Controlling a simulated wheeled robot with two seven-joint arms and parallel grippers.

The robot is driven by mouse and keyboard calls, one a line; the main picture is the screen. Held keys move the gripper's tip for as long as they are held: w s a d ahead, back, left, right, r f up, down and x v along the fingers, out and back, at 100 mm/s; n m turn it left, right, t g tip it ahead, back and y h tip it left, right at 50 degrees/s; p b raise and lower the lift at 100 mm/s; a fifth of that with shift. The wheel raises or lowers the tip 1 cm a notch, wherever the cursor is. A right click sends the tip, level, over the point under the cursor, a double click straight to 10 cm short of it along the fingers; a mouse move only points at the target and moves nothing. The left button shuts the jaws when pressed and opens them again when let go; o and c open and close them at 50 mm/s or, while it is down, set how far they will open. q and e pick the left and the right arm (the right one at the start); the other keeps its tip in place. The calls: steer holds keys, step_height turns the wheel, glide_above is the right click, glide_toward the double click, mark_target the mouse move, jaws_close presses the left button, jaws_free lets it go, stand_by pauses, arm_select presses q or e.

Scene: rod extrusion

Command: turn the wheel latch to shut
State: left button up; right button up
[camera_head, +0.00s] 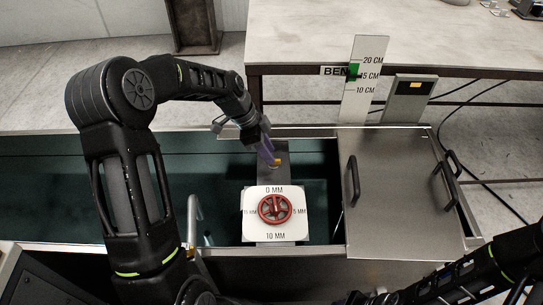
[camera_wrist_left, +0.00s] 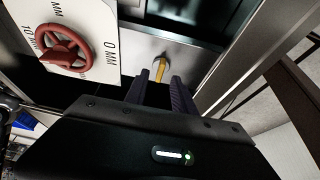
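The red wheel (camera_head: 275,209) sits on a white dial plate (camera_head: 253,231) marked in MM, with a dark red pointer bar across it. It also shows at the upper left of the left wrist view (camera_wrist_left: 66,47). A small yellow lever (camera_head: 275,162) stands on the grey metal panel behind the dial; it also shows in the left wrist view (camera_wrist_left: 159,69). My left gripper (camera_head: 268,153) is beside the yellow lever, behind the wheel. Its two fingers are apart (camera_wrist_left: 162,92), with the lever just beyond and between them. My right gripper (camera_head: 363,298) is at the bottom edge, partly cut off.
A metal lid with black handles (camera_head: 400,185) lies right of the dial. A ruler sign (camera_head: 363,80) and a grey box (camera_head: 409,98) stand behind it. A dark green trough (camera_head: 50,185) is at the left. A table (camera_head: 420,35) stands behind.

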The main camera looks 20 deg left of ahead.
arm_select(q)
steer(key=shift+x, duration=1.45)
steer(key=shift+c, duration=0.5)
jaws_close()
